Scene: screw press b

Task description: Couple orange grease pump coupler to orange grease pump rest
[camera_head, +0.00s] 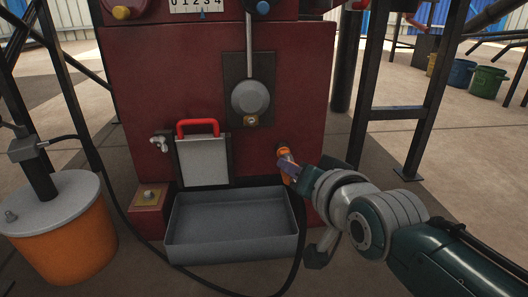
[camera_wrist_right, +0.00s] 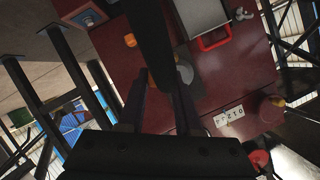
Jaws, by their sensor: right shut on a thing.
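My right gripper (camera_head: 289,167) reaches in from the right to the front of the red press. It is shut on the orange grease pump coupler (camera_head: 287,179), which is small and mostly covered by the fingers. The black hose hangs below it. An orange round fitting (camera_head: 281,150), which looks like the orange grease pump rest, shows just beyond the fingertips, on the press front. I cannot tell whether the two touch. In the right wrist view an orange fitting (camera_wrist_right: 130,40) shows on the red panel, left of a dark shape between the fingers (camera_wrist_right: 160,90). My left gripper is not in view.
The orange grease pump (camera_head: 70,245) with its grey lid stands at the left; its black hose loops along the floor. A grey tray (camera_head: 230,255) sits below the panel. A red-handled door (camera_head: 203,160) and round grey knob (camera_head: 250,98) are left of my gripper. Black posts stand at the right.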

